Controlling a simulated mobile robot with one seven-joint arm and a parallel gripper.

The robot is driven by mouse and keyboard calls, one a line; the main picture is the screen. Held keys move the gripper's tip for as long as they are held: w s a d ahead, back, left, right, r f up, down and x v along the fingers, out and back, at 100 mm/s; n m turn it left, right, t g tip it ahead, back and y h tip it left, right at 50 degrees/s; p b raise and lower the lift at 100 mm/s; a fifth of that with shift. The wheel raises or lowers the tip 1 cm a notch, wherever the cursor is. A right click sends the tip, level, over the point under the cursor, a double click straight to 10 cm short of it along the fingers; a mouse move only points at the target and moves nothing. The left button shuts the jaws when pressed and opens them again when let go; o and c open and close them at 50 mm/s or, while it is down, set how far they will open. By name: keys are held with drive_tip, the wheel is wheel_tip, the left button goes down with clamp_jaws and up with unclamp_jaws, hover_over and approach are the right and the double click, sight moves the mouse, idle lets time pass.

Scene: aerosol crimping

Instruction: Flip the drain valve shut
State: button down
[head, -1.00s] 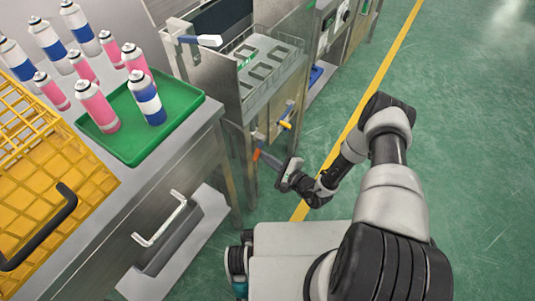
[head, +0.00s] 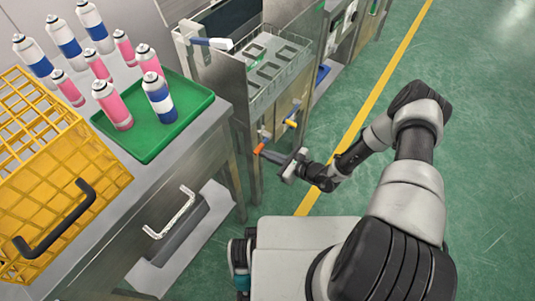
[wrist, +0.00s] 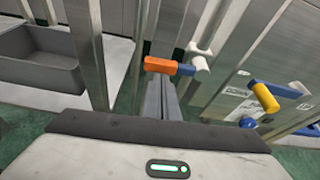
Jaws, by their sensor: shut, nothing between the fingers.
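Two valve handles are on the steel bench's side; I cannot tell by a label which one is the drain valve. One has an orange grip (head: 259,149) on a short blue stem; in the wrist view the orange grip (wrist: 159,65) lies sideways, its stem running right to a white fitting (wrist: 200,61). The other has a yellow grip (head: 291,124), tilted in the wrist view (wrist: 265,97), with blue parts beside it. My gripper (head: 275,156) is shut and empty, its fingers (wrist: 162,82) right at the orange grip. I cannot tell whether they touch.
A steel counter holds a green tray (head: 205,98) with spray cans and a yellow crate (head: 110,160). Steel posts (wrist: 90,50) and a grey bin (wrist: 40,58) stand left of the handles. A blue lever (head: 210,42) sits above. Green floor at right is clear.

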drive_tip(key=shift+a+r, duration=0.15)
drive_tip(key=shift+r, duration=0.2)
idle(0.4)
drive_tip(key=shift+f, duration=0.1)
